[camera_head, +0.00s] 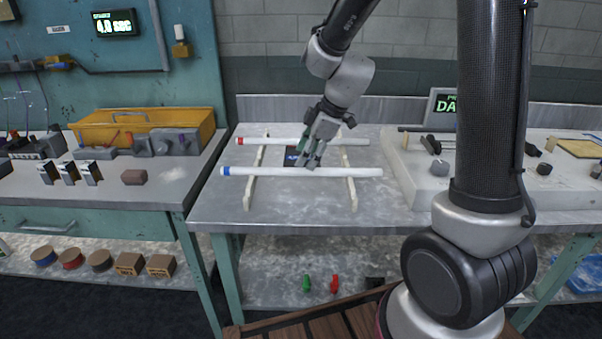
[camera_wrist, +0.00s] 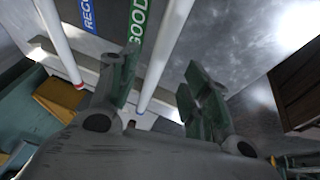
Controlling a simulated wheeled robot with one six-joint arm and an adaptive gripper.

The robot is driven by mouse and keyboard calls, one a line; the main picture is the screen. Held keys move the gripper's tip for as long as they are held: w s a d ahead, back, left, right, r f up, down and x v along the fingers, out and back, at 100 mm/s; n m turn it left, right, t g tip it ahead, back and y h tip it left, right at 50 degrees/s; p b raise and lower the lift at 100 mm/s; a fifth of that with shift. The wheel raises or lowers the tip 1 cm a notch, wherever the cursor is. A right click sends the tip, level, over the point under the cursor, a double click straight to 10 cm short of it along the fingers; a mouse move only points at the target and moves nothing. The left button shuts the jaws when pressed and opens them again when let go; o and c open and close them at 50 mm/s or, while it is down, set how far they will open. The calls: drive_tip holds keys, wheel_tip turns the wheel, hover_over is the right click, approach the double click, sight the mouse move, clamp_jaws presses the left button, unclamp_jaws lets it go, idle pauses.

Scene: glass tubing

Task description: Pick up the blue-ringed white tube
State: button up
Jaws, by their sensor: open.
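The blue-ringed white tube (camera_head: 270,171) lies across two pale rails on the middle bench, its blue ring at the left end. My gripper (camera_head: 308,160) is open, pointing down at the middle of this tube. In the wrist view the tube (camera_wrist: 157,65) runs between the two open fingers (camera_wrist: 163,62), its blue end toward the palm. I cannot tell whether a finger touches it. A red-ringed white tube (camera_head: 265,140) lies parallel behind it and shows outside the fingers at left in the wrist view (camera_wrist: 62,45).
The pale rails (camera_head: 250,190) hold both tubes. A yellow tray (camera_head: 150,122) sits on the left bench. A pale slab (camera_head: 410,175) with small parts stands at right. The bench front is clear.

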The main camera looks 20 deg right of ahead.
sight(301, 172)
drive_tip(key=x, duration=0.5)
drive_tip(key=shift+w+d+f, duration=0.1)
drive_tip(key=shift+f, duration=0.2)
clamp_jaws()
